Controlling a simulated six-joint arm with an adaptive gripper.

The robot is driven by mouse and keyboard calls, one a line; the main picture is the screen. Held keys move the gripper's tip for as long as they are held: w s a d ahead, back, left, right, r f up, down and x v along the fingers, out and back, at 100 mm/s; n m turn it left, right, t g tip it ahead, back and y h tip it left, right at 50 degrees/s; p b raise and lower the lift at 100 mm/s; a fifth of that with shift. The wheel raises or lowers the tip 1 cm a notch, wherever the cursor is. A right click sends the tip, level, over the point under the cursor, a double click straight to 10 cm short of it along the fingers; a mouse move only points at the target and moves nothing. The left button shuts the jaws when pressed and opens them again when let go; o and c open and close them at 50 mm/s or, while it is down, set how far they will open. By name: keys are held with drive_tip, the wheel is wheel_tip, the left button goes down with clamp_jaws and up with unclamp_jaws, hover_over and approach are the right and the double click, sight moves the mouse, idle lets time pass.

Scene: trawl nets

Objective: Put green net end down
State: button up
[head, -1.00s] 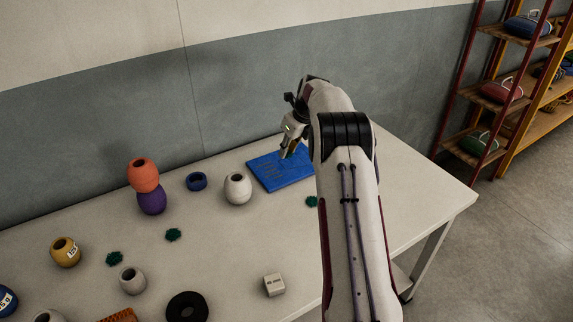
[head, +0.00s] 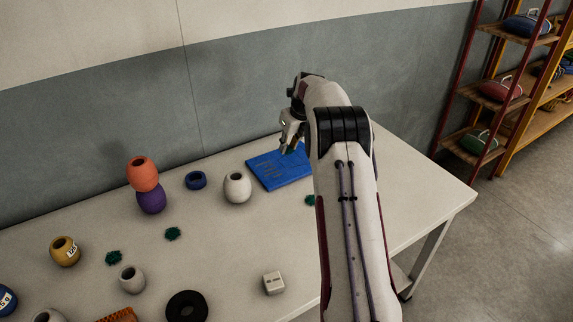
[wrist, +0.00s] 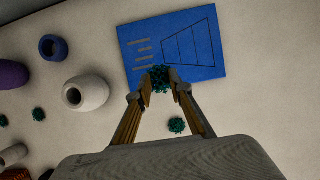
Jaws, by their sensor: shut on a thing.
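My gripper (wrist: 160,80) is shut on a dark green net end (wrist: 159,75), a small tangled tuft between the fingertips in the wrist view. It is over the near edge of a blue board (wrist: 196,45), which has printed lines and a net-shaped outline. I cannot tell whether the tuft touches the board. Other green tufts lie on the table: one near the board (wrist: 177,125) and two to the left (head: 172,234) (head: 113,257).
A white pot (head: 237,188) and blue ring (head: 196,181) stand left of the board. An orange pot (head: 143,174) sits on a purple one (head: 151,201). A white cube (head: 273,283) and black ring (head: 187,306) are at the front. The table's right side is clear.

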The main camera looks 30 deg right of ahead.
hover_over(286, 174)
drive_tip(key=s, duration=0.1)
drive_tip(key=shift+s+d+f, duration=0.1)
drive_tip(key=shift+f, duration=1.15)
drive_tip(key=shift+s+f, duration=0.1)
drive_tip(key=shift+f, duration=1.1)
drive_tip(key=shift+f, duration=0.15)
drive_tip(key=shift+f, duration=2.35)
drive_tip(key=shift+f, duration=0.1)
drive_tip(key=o, duration=0.7)
drive_tip(key=shift+v, duration=6.1)
drive_tip(key=shift+w, duration=0.1)
